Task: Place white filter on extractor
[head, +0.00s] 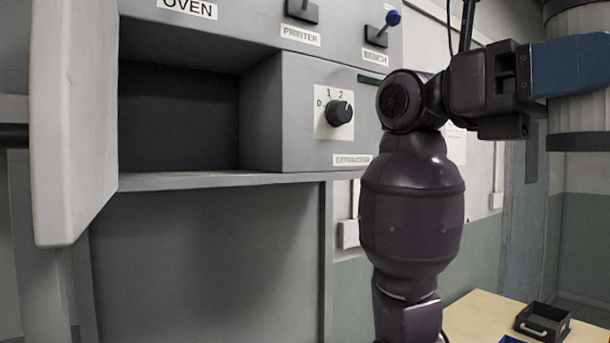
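A whitish cylinder with darker grey end bands, seemingly the white filter (580,116), hangs upright at the right edge of the head view, cut off by the frame. The blue finger of my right gripper (570,66) lies across it, and the gripper appears shut on it. The second finger and the fingertips are hidden or out of frame. My purple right arm rises from below, in front of the cabinet's right end. The extractor itself cannot be made out; a knob panel with a hard-to-read label (352,160) sits on the cabinet. My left gripper is out of view.
A grey cabinet (290,95) with an open recess (178,115) and labelled switches fills the left and middle. A pale panel (72,120) juts out at the left. A wooden table (478,312) with a black tray (543,321) stands at lower right.

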